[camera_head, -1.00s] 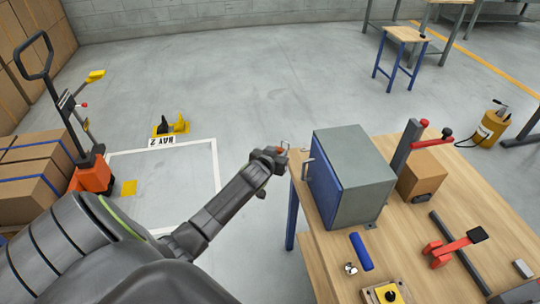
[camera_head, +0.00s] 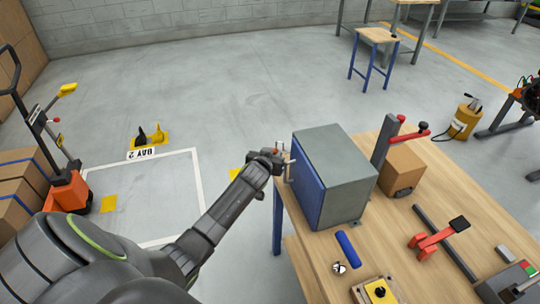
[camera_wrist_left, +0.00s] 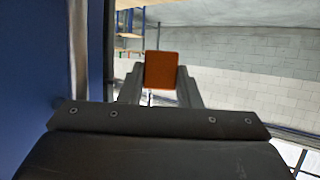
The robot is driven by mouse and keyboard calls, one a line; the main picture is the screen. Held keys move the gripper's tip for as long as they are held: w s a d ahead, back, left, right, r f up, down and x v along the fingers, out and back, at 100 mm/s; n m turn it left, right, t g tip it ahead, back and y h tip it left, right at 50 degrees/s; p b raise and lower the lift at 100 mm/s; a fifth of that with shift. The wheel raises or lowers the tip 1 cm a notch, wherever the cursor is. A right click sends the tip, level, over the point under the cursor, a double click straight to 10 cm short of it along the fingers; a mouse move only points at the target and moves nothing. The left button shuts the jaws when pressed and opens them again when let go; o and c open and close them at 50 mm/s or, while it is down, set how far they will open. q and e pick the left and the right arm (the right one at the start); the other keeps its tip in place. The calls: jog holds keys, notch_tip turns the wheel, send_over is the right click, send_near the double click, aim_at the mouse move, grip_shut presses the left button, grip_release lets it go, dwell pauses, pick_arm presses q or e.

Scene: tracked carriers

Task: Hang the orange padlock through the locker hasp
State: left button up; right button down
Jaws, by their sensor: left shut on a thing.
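The locker is a grey box (camera_head: 352,180) with a blue door (camera_head: 308,180) on its left side, standing on the wooden bench. A metal fitting (camera_head: 290,168) sticks out from the door; I cannot tell whether it is the hasp or a handle. My left gripper (camera_head: 276,157) is shut on the orange padlock, just left of this fitting. In the left wrist view the padlock's orange body (camera_wrist_left: 161,70) sits between the fingers (camera_wrist_left: 160,88), with blue panel at the left. Its shackle is not clear. I cannot tell if the padlock touches the fitting. My right gripper is not in view.
The bench (camera_head: 455,222) holds a cardboard box (camera_head: 402,168), a red-handled clamp (camera_head: 438,240), a blue cylinder (camera_head: 347,244) and a yellow switch box (camera_head: 378,291). A pallet jack (camera_head: 68,190) stands at the left. The floor left of the bench is mostly clear.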

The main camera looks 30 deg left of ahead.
pick_arm(q)
jog(key=shift+w+d+r, duration=0.25)
jog(key=shift+r, duration=0.2)
dwell(0.6)
jog(key=shift+w+d+f, duration=0.1)
jog(key=shift+d+f, duration=0.1)
dwell(0.7)
jog(key=shift+d+f+b, duration=0.1)
jog(key=shift+f+b, duration=0.2)
jog(key=shift+f, duration=0.05)
jog(key=shift+f, duration=0.1)
jog(key=shift+s+f, duration=0.2)
jog(key=shift+f, duration=0.2)
grip_shut()
